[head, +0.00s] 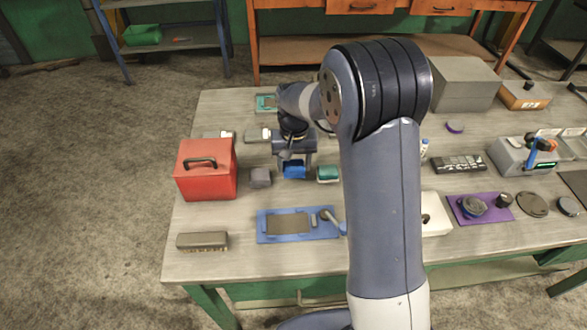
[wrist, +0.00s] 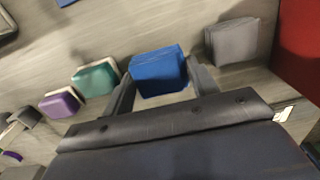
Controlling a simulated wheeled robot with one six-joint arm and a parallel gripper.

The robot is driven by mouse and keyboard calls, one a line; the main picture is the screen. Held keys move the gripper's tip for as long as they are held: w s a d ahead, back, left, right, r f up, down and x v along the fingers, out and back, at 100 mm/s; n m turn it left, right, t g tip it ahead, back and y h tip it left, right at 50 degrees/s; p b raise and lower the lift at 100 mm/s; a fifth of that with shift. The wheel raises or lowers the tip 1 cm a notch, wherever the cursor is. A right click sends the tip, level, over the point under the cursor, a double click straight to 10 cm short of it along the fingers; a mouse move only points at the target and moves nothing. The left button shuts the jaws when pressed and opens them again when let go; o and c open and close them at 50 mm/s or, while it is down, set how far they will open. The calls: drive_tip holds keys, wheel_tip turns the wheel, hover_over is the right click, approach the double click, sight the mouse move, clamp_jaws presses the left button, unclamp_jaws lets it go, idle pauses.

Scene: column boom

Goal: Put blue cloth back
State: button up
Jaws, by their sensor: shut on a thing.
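The blue cloth (wrist: 158,72) is a small folded block. In the wrist view it sits between the two fingers of my gripper (wrist: 160,85), which is shut on it. In the head view the blue cloth (head: 294,169) shows just below my gripper (head: 293,158), between a grey folded cloth on the left and a green one on the right. I cannot tell whether it touches the table or is slightly raised.
The grey cloth (head: 261,177) and green cloth (head: 328,173) stand close on either side. A red toolbox (head: 206,170) is at the left. A blue tray (head: 265,229) lies in front. A purple cloth (wrist: 60,103) shows in the wrist view.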

sight(294, 164)
drive_tip(key=shift+f, duration=1.55)
drive_tip(key=o, duration=1)
drive_tip(key=shift+r, duration=0.15)
wheel_tip(294, 164, up, 12)
drive_tip(key=shift+r, duration=0.1)
